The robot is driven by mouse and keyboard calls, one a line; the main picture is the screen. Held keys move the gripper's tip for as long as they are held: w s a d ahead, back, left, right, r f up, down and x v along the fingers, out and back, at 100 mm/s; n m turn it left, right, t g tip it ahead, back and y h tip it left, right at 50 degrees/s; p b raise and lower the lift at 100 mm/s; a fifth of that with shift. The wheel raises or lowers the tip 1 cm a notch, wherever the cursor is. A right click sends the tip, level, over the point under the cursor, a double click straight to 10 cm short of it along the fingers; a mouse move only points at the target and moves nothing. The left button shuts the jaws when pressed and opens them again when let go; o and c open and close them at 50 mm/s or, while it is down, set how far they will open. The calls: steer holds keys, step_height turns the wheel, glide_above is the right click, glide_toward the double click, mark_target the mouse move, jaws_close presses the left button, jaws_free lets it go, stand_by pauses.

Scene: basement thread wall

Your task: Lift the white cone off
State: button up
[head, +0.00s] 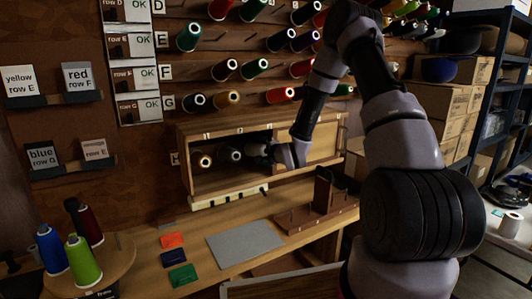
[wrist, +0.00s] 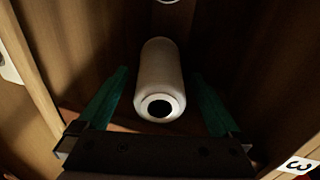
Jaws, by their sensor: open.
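In the wrist view a white cone (wrist: 159,82) sits on its peg inside a wooden compartment, its dark hollow end facing me. My gripper (wrist: 160,74) is open, with one green finger on each side of the cone and a visible gap on both sides. In the head view my gripper (head: 268,152) reaches into the long wooden box (head: 233,188) on the wall. There it covers most of what lies behind it, and I cannot clearly make out the cone. Another white cone (head: 511,224) stands on a surface at the far right.
Wooden walls flank my fingers, and a label "3" (wrist: 299,165) shows at lower right. Rows of coloured cones hang above. A grey mat (head: 245,243) lies on the bench, with a wooden peg stand (head: 322,195) beside it.

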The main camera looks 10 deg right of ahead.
steer(key=shift+w+a+f, duration=0.1)
steer(key=shift+w+a, duration=0.05)
steer(key=shift+w, duration=0.25)
steer(key=shift+c, duration=0.3)
jaws_close()
steer(key=v, duration=0.9)
steer(key=shift+s, duration=0.15)
steer(key=s+r, duration=0.1)
steer(key=s+d, duration=0.1)
steer(key=s+r, duration=0.1)
steer(key=shift+s+d+r, duration=0.3)
steer(key=shift+s+r, duration=0.05)
stand_by(0.5)
